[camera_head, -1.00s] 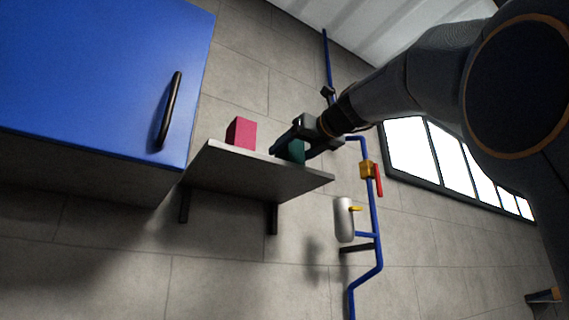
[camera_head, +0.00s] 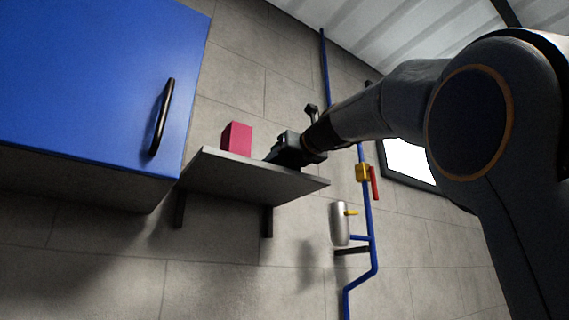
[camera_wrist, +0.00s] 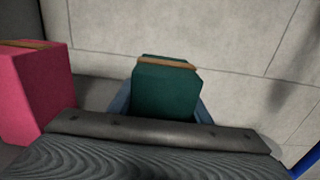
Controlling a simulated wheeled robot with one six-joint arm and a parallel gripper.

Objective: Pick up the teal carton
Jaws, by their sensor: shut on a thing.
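The teal carton (camera_wrist: 163,92) is upright in the middle of the wrist view, with a tan strip along its top. My gripper (camera_head: 278,150) is over the right part of the shelf in the head view, where it hides the carton. In the wrist view its fingers (camera_wrist: 163,106) lie on both sides of the carton, shut on it. Whether the carton's base still touches the shelf is hidden.
A pink carton (camera_head: 236,138) stands on the grey shelf (camera_head: 240,178), left of my gripper; it also shows in the wrist view (camera_wrist: 34,92). A blue cabinet (camera_head: 95,85) hangs at left. Blue pipework with a yellow valve (camera_head: 362,172) runs down the wall at right.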

